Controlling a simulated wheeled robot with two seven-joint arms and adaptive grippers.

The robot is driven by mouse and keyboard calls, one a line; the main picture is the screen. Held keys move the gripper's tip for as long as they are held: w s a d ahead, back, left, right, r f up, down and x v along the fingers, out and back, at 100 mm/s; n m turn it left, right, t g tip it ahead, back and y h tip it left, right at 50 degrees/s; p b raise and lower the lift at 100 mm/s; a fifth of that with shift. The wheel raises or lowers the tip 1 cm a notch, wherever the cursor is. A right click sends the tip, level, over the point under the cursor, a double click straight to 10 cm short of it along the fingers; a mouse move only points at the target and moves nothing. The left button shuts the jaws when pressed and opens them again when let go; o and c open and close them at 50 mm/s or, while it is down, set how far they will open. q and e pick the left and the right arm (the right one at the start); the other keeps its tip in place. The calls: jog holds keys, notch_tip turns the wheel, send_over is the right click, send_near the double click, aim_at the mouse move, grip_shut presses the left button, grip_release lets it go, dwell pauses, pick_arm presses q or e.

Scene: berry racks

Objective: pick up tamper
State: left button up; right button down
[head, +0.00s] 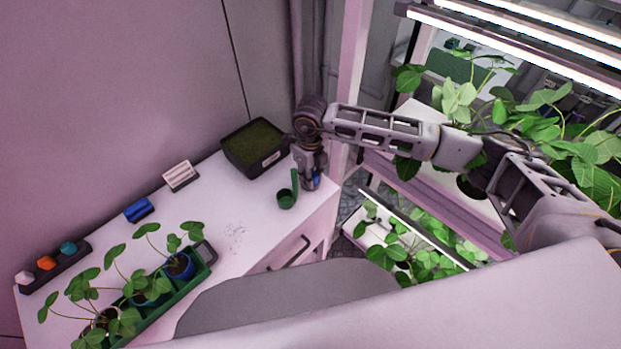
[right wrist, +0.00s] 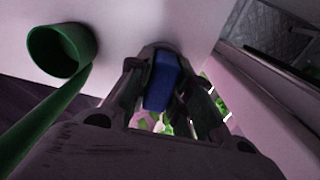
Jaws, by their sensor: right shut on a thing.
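The tamper (right wrist: 161,84) appears to be the blue block-like piece between my right fingers in the right wrist view. Only a small blue part of the tamper (head: 316,182) shows in the head view, at the fingertips. My right gripper (head: 312,184) points down at the right end of the white worktop (head: 240,215). In the right wrist view my right gripper (right wrist: 168,100) is shut on it. Most of the tamper is hidden by the fingers, and I cannot tell whether it touches the worktop. My left gripper is out of view.
A green scoop (head: 287,200) stands close left of my right gripper, its handle upward. A black soil tray (head: 236,158) lies behind it. A white card (head: 180,176), a blue block (head: 139,210) and a green plant tray (head: 165,315) are farther left. Plant racks stand right.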

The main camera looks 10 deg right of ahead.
dwell(0.3)
jog(key=shift+r+b, duration=0.9)
jog(key=shift+r, duration=4.15)
jog(key=c, duration=2)
grip_release()
jog(key=shift+c, duration=1)
jog(key=shift+f, duration=0.1)
